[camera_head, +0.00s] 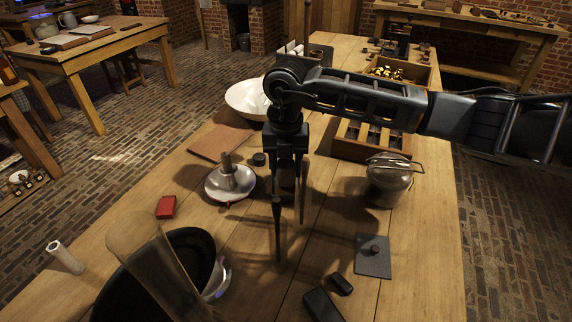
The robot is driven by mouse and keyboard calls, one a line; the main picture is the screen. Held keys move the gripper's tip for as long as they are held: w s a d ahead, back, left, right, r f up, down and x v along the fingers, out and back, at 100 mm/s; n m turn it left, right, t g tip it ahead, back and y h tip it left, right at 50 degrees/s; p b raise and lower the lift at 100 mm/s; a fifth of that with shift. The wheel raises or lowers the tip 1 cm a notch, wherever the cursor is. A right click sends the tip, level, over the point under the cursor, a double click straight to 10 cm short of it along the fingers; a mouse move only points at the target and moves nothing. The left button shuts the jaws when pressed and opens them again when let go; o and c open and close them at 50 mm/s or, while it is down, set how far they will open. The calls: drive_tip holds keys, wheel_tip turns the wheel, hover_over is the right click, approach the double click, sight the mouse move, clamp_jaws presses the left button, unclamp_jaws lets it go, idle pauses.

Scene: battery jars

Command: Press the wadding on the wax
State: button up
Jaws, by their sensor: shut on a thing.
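My gripper (289,205) points down over the middle of the wooden table. It is shut on a slender dark rod-like thing (278,235), whose lower end hangs near the tabletop; I cannot tell whether it touches. I cannot make out the wadding or the wax for certain. A tall brownish glass jar (150,255) leans in a wide dark round vessel (105,300) at the front left, apart from my gripper. What is inside the jar is unclear. A pale roll (65,257) lies at the table's left edge.
A white dish with a grey holder (229,180) and a red block (166,207) are left of my gripper. A lidded metal pot (389,182), a dark knobbed plate (373,262) and black blocks (322,304) are to the right. A white bowl (247,98) and wooden trays (372,137) are behind.

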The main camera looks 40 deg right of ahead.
sight(286, 162)
drive_tip(key=shift+f, duration=0.4)
idle(1.1)
drive_tip(key=shift+r+p, duration=2.3)
drive_tip(key=shift+r, duration=1.3)
